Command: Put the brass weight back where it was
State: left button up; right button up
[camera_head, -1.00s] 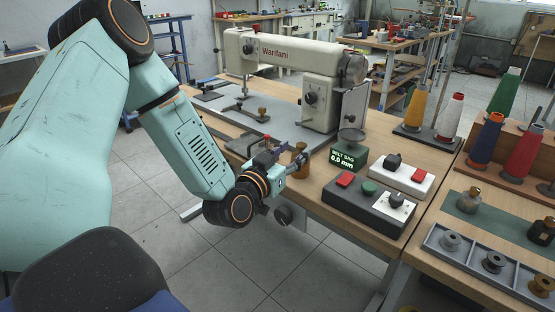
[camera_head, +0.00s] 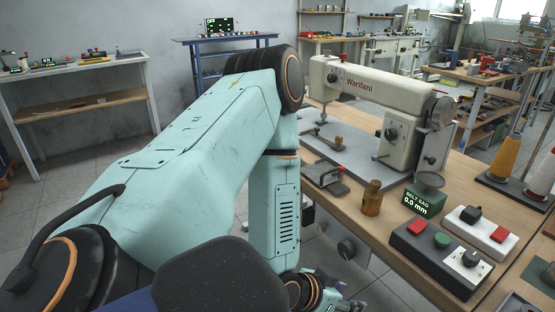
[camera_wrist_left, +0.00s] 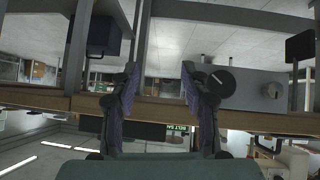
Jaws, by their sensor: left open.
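The brass weight (camera_head: 372,198) stands upright on the wooden bench, near its front edge, left of the green belt sag display (camera_head: 424,203) that reads 0.0 mm. Nothing grips it. My left gripper (camera_head: 340,303) is low at the bottom of the head view, below and in front of the bench edge, apart from the weight and partly cut off. In the left wrist view its two fingers (camera_wrist_left: 160,95) are spread, with nothing between them. My right gripper is not in view.
The sewing machine (camera_head: 385,105) stands on a grey plate behind the weight. A dark control box (camera_head: 432,262) with red and green buttons and a white switch box (camera_head: 478,238) are at the right.

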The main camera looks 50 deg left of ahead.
pick_arm(q)
jog(key=s+d+f+g+y, duration=0.1)
jog(key=s+f+g, duration=0.4)
jog(key=s, duration=0.5)
jog(key=s+d+f+g+y, duration=0.1)
jog(key=s+f+g, duration=0.3)
jog(key=s, duration=0.7)
jog(key=shift+s+d+f+n+g, duration=0.25)
jog(key=shift+d+f+n+g, duration=0.15)
jog(key=shift+d+f, duration=0.1)
jog(key=shift+c, duration=0.4)
